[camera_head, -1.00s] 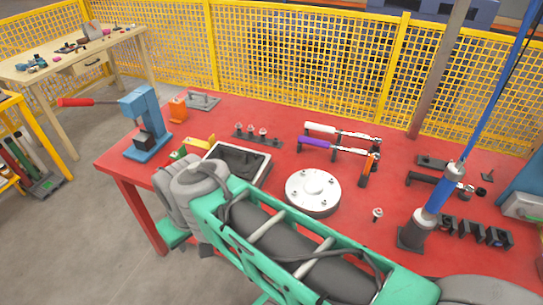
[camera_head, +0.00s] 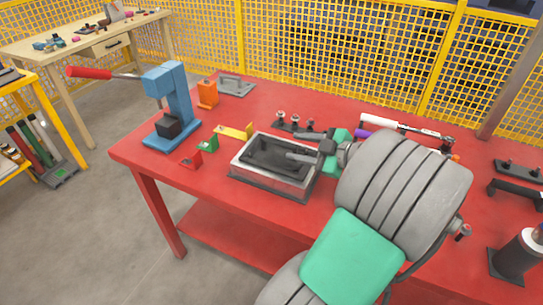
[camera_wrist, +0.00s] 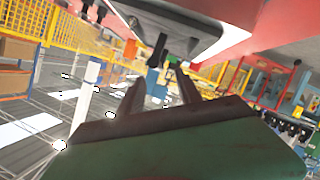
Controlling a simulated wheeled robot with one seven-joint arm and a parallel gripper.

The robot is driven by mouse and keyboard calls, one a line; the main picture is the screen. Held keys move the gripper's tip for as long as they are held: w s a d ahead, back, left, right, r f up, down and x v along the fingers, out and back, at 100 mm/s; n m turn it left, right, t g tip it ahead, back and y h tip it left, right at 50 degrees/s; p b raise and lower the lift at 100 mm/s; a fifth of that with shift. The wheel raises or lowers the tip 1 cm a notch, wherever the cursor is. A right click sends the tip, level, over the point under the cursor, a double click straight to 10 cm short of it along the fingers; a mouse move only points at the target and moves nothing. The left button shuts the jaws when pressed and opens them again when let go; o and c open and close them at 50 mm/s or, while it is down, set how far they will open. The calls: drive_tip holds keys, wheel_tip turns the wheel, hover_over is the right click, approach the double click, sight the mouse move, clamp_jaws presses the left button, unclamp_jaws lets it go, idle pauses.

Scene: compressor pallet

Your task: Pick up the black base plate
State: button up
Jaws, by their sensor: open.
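The black base plate (camera_head: 265,158) appears to be the dark part lying in a silver, open-topped tray (camera_head: 262,178) near the table's front edge. My gripper (camera_head: 291,145) is over the right part of the tray, its two grey fingers apart and pointing left. The fingers overlap the dark part in the picture; I cannot tell whether they touch it. My wrist hides the right side beyond the tray. In the wrist view the open fingers (camera_wrist: 158,88) have nothing clear between them, and the base plate cannot be made out with certainty.
A blue press (camera_head: 172,110) with a red handle stands left on the red table (camera_head: 200,205). Yellow (camera_head: 233,131), green (camera_head: 207,145) and red (camera_head: 190,160) small parts lie left of the tray. Several upright pins (camera_head: 295,121) stand behind it. A yellow mesh fence closes the back.

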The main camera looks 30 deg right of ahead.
sight(284, 144)
drive_tip(key=shift+w, duration=0.4)
drive_tip(key=x, duration=0.7)
drive_tip(key=shift+d+f+p, duration=0.15)
drive_tip(key=shift+f+p, duration=0.05)
drive_tip(key=shift+p, duration=0.1)
drive_tip(key=shift+s, duration=0.1)
clamp_jaws()
idle(0.5)
